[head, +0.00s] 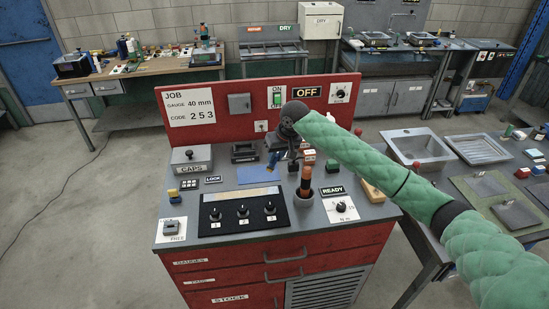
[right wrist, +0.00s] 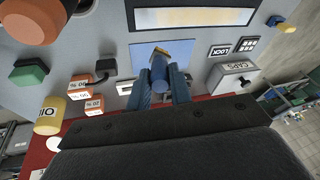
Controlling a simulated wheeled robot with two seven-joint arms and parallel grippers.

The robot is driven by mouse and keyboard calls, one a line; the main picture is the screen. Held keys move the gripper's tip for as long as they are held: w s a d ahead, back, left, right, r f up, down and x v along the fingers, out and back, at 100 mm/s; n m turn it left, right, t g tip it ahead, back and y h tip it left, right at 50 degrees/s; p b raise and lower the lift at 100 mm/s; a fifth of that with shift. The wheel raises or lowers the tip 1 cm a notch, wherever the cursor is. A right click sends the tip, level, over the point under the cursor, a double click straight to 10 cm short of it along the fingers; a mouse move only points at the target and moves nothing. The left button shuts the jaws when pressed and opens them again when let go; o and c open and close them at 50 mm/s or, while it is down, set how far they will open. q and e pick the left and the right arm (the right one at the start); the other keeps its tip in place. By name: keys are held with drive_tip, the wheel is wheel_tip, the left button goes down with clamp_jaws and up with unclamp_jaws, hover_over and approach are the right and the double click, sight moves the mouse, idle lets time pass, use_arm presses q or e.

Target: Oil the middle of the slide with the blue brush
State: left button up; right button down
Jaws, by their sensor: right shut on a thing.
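My right gripper (head: 275,154) is over the red workbench, shut on the blue brush (right wrist: 160,70). In the right wrist view the brush is between the two blue fingers (right wrist: 162,88), its tan bristles pointing away from the palm. The brush also shows small below the gripper in the head view (head: 272,162). It appears above a flat blue pad (head: 257,174); I cannot tell whether it touches. A long pale strip (right wrist: 195,17) lies in the dark panel beyond the bristles; I cannot tell whether it is the slide. My left gripper is out of view.
A yellow oil container (right wrist: 48,116) stands beside small orange-and-white blocks (right wrist: 80,90). An orange-handled tool (head: 305,180) stands upright right of the pad. The CAPS box (head: 191,159) is at the left. A red back panel (head: 225,130) rises behind.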

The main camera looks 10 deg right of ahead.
drive_tip(key=shift+s+a+r, duration=0.1)
idle(0.4)
drive_tip(key=shift+s+f, duration=0.15)
drive_tip(key=shift+f, duration=0.05)
drive_tip(key=shift+s+a+f+t+h, duration=0.2)
drive_tip(key=shift+s+a, duration=0.1)
drive_tip(key=shift+s, duration=0.2)
drive_tip(key=shift+s+a+f+t+h, duration=0.1)
drive_tip(key=shift+s+a+f+h, duration=0.15)
drive_tip(key=shift+s, duration=0.25)
drive_tip(key=shift+r, duration=0.1)
